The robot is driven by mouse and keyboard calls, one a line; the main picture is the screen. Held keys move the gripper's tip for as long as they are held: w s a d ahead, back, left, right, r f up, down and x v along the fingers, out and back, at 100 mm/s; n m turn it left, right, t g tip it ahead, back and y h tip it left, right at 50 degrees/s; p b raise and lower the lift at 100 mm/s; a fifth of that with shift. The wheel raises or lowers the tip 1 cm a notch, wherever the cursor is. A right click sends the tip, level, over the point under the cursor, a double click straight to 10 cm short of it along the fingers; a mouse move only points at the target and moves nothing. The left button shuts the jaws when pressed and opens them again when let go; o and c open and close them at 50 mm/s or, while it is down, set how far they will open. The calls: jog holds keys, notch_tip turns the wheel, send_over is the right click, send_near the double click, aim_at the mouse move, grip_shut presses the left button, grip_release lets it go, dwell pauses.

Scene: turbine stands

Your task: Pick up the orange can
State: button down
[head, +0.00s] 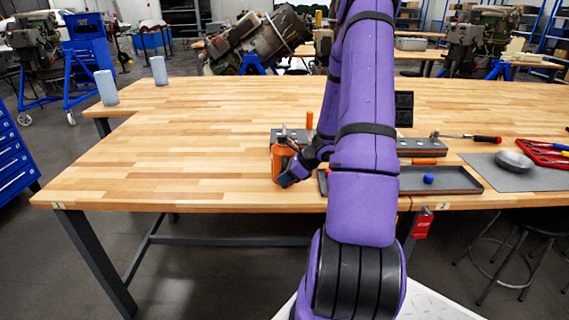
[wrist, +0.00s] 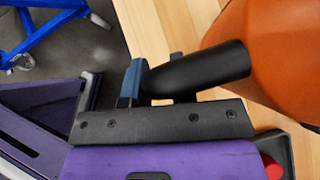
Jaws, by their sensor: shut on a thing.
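The orange can (head: 279,163) stands upright, or nearly so, close to the front edge of the wooden table, left of my arm. In the wrist view the orange can (wrist: 282,55) fills the upper right, with a black bar-like part reaching from it towards my fingers. My gripper (head: 290,175) is at the can's lower right side and is shut on it. In the wrist view my gripper (wrist: 160,82) shows blue fingertips at the black part. The exact contact is partly hidden, and I cannot tell whether the can is off the table.
A dark tray (head: 465,187) with a blue ball (head: 428,179) lies right of my arm. Further right are a red-handled screwdriver (head: 482,138) and a grey mat (head: 540,182). Two grey-blue cylinders (head: 106,88) (head: 159,70) stand at the back left. The table's left part is clear.

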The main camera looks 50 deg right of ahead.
jog(key=shift+r, duration=0.1)
notch_tip(320, 180, up, 10)
jog(key=shift+f, duration=0.1)
dwell(0.6)
dwell(0.3)
jog(key=c, duration=1.7)
grip_release()
grip_shut()
